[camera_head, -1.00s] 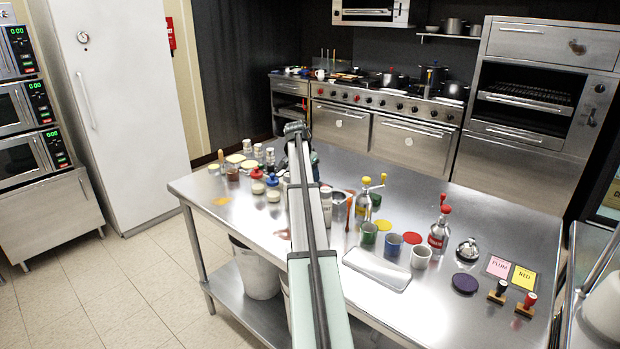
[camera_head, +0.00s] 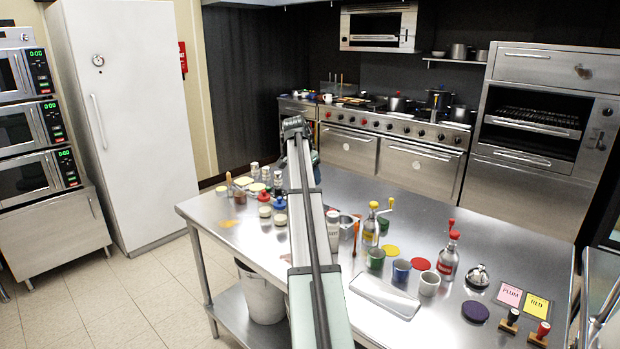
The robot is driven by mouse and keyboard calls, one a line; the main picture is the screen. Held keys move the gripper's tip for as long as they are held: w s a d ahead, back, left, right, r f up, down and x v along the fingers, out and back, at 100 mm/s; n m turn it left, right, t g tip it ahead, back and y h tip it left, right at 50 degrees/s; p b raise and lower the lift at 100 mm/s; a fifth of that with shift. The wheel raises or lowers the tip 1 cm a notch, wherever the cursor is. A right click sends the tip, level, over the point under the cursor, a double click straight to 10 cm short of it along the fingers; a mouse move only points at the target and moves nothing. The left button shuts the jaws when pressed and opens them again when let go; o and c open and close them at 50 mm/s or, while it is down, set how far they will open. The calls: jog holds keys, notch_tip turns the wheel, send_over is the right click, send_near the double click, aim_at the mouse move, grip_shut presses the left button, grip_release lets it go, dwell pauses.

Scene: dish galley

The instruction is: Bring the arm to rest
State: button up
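My arm (camera_head: 315,250) stretches from the bottom middle of the view up over the steel table (camera_head: 480,230), ending above its far edge. My gripper is at the far end of the arm, around the dark wrist (camera_head: 296,128). Its fingers are hidden behind the arm, so I cannot see whether it is open or holds anything.
Jars, shakers and red-lidded pots crowd the table left of my arm. Right of it stand several mugs (camera_head: 401,271), bottles (camera_head: 448,257), a metal tray (camera_head: 384,296), a bell (camera_head: 477,276), coloured cards (camera_head: 537,305) and stamps (camera_head: 541,330). The stove (camera_head: 395,130) is behind.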

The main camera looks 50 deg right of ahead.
jog(key=shift+w, duration=0.1)
dwell(0.3)
